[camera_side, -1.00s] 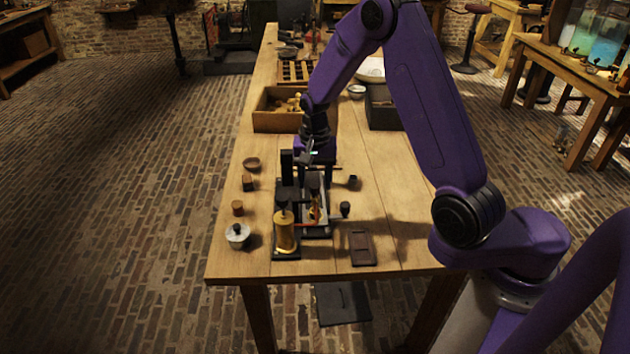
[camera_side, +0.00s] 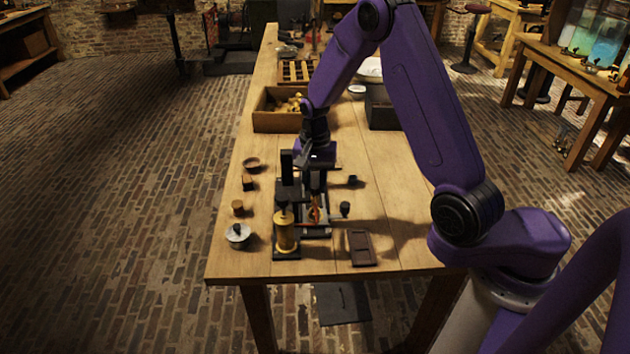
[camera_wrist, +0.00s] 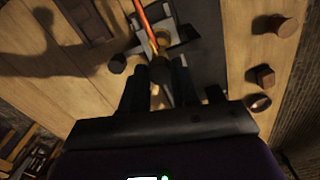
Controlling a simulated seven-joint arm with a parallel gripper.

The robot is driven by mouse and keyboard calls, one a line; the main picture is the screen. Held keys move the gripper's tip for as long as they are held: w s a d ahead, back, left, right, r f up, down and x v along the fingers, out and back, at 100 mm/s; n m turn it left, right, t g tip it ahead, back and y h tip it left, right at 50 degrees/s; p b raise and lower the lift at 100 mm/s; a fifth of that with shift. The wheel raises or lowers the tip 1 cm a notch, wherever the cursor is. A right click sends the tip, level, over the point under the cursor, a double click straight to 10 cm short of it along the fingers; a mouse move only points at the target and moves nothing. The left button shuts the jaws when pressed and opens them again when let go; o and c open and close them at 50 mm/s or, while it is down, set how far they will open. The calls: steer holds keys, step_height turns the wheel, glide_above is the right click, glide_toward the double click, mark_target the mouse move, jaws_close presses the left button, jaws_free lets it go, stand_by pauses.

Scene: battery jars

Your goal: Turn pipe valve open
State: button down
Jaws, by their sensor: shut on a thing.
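The pipe valve (camera_wrist: 162,40) is a small brass-coloured piece on a dark stand, joined to an orange-red pipe (camera_wrist: 145,14) in the wrist view. In the side view the red pipe (camera_side: 316,226) runs low beside a brass cylinder (camera_side: 286,232). My gripper (camera_side: 314,188) points down over this apparatus. In the wrist view its two dark fingers (camera_wrist: 160,82) are on either side of a narrow part of the valve, shut on it. The fingers and shadow hide most of the gripped part, so its turned angle cannot be told.
A black upright block (camera_side: 287,163) stands close left of my gripper. A small dark knob (camera_side: 345,208) and a brown tray (camera_side: 361,247) lie to the right. A white-lidded jar (camera_side: 238,235) stands front left.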

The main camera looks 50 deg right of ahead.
mark_target(312, 188)
steer(key=c, duration=0.8)
jaws_free()
steer(key=shift+c, duration=0.2)
steer(key=shift+r, duration=0.1)
step_height(312, 188, up, 17)
steer(key=shift+r, duration=0.15)
steer(key=s+a+n, duration=0.8)
steer(key=n, duration=0.3)
steer(key=s+d+f+n, duration=0.1)
steer(key=s+d+n, duration=0.1)
steer(key=s+n, duration=0.4)
steer(key=s+d+f+n, duration=0.1)
steer(key=s+n, duration=0.5)
steer(key=s, duration=0.9)
steer(key=shift+s+d+f+n, duration=0.15)
steer(key=shift+d+f+n, duration=0.25)
steer(key=shift+f, duration=0.15)
